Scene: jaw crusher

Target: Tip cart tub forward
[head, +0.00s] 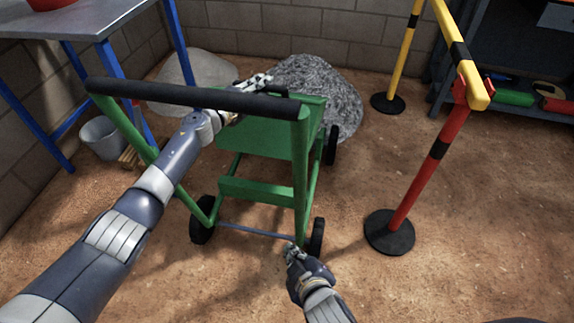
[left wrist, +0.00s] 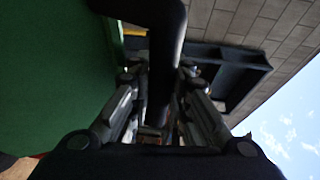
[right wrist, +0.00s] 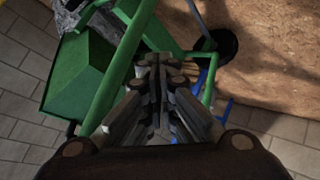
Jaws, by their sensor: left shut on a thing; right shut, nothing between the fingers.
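The green cart stands on the dirt floor, its tub (head: 270,135) at the far end, looking upright. Its push bar (head: 160,93) has a black grip and spans the near side. My left gripper (head: 262,80) reaches past the push bar to the tub's upper edge. It is shut on a dark curved bar (left wrist: 167,60) beside the green tub wall (left wrist: 55,75); in the head view that bar is mostly hidden. My right gripper (head: 292,250) is shut and empty, low beside the cart's thin rear rod (head: 255,231). The cart frame (right wrist: 130,55) shows beyond its fingers in the right wrist view.
A grey gravel heap (head: 325,88) lies just beyond the tub. A red-and-yellow barrier (head: 432,150) on black feet stands to the right. A blue-legged table (head: 75,28) and grey bucket (head: 101,137) are at left. The near-right floor is clear.

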